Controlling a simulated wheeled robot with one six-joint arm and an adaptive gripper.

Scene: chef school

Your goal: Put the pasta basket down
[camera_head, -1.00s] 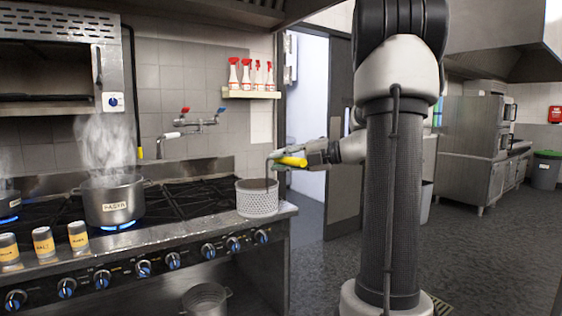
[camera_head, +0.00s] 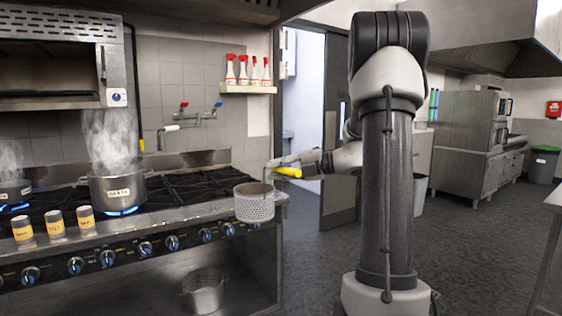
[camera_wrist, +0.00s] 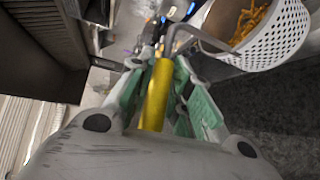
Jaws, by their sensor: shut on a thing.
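The pasta basket (camera_head: 254,205) is a white perforated round basket with a yellow handle (camera_head: 288,171). It is at the right end of the stove in the head view; I cannot tell whether it touches the stove edge. In the wrist view the basket (camera_wrist: 283,38) shows at the upper right with pasta (camera_wrist: 248,22) inside and dark floor below it. My gripper (camera_head: 281,169) is shut on the yellow handle, which also shows between the green finger pads in the wrist view (camera_wrist: 156,95).
A steaming pot labelled pasta (camera_head: 117,189) stands on a lit burner of the stove (camera_head: 190,187). Several labelled cans (camera_head: 54,223) line its front left. A metal pot (camera_head: 204,291) sits on the lower shelf. Spray bottles (camera_head: 243,70) stand on a wall shelf. Floor to the right is open.

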